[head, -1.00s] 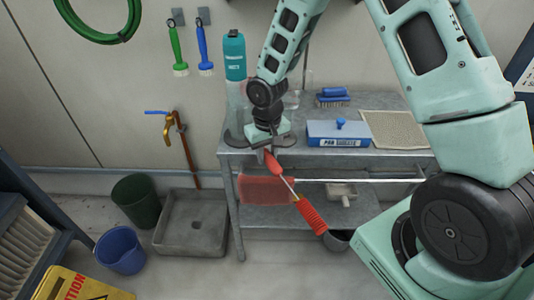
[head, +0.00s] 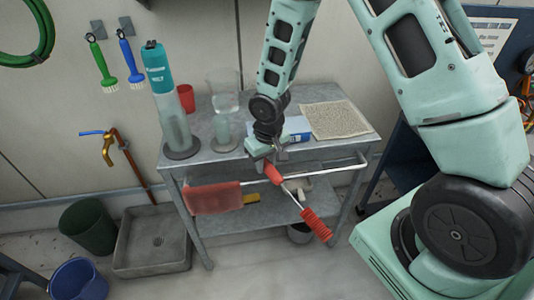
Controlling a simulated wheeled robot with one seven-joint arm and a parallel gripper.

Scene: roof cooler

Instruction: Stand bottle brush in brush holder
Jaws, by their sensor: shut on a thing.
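The bottle brush (head: 316,224) has a red grip, a thin pale shaft and a red ribbed head. My gripper (head: 274,160) is shut on its red grip end, in front of the metal trolley (head: 345,165). The brush is tilted, its head down and to the right. On the trolley top's left side stand a tall clear cylinder (head: 177,135) on a dark round base and a smaller clear upright vessel (head: 222,130). I cannot tell for sure which is the brush holder. Both are left of my gripper and apart from the brush.
A teal bottle (head: 157,68) rises above the tall cylinder. A red cup (head: 186,98), clear jug (head: 223,95), blue box (head: 298,128) and beige mat (head: 335,119) are on the top. A red cloth (head: 213,198) hangs at the front rail. A sink (head: 150,240) and buckets stand left.

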